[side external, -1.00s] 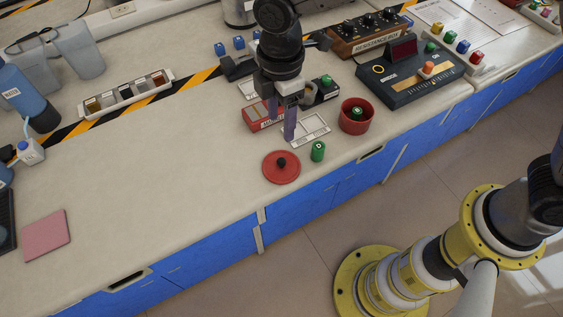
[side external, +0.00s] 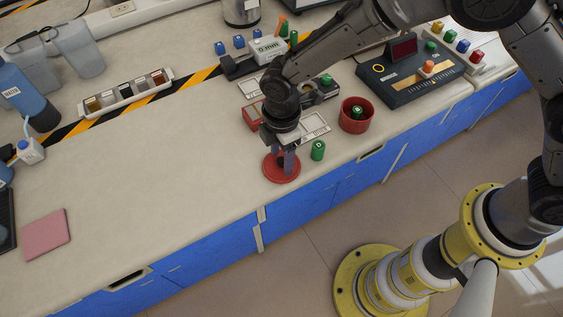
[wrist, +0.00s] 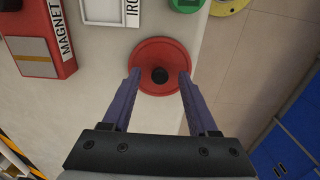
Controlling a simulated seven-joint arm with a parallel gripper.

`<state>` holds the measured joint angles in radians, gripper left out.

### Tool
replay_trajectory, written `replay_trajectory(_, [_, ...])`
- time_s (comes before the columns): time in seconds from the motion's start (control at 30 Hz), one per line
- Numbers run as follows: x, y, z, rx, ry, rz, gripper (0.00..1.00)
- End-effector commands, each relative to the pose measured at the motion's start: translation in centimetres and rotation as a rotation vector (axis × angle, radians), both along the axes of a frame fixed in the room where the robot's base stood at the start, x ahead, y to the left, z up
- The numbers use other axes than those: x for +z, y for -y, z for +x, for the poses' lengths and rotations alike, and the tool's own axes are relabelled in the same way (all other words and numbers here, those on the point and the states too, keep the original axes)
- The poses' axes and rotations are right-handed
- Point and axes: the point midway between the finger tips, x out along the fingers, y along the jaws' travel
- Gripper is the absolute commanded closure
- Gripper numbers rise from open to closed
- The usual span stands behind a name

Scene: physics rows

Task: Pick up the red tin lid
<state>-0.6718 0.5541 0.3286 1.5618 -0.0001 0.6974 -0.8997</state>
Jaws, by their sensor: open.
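The red tin lid (side external: 273,176) is a round red disc with a dark knob, lying flat on the bench near its front edge. In the wrist view the lid (wrist: 160,50) shows with its black knob (wrist: 160,75) between my two fingertips. My gripper (side external: 283,166) is over the lid, fingers pointing down. In the wrist view my gripper (wrist: 160,75) is open, one finger on each side of the knob. I cannot tell whether the fingertips touch the lid.
A green cylinder (side external: 318,150) stands close to the right of the lid. A red tin (side external: 355,124) with a green piece inside stands further right. A red magnet box (wrist: 38,35) lies behind the lid.

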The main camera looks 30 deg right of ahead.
Motion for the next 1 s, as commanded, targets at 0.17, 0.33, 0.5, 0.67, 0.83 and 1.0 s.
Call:
replay_trajectory(0.17, [-0.12, 0.01, 0.01, 0.000, 0.000, 0.000, 0.41])
replay_trajectory(0.33, [-0.09, 0.01, 0.01, 0.000, 0.000, 0.000, 0.62])
replay_trajectory(0.5, [-0.07, 0.01, 0.02, 0.000, 0.000, 0.000, 0.93])
replay_trajectory(0.67, [-0.07, 0.00, 0.02, 0.000, 0.000, 0.000, 1.00])
replay_trajectory(0.83, [-0.05, 0.00, 0.03, 0.000, 0.001, 0.000, 1.00])
replay_trajectory(1.0, [0.16, -0.01, 0.04, 0.000, 0.001, 0.001, 1.00])
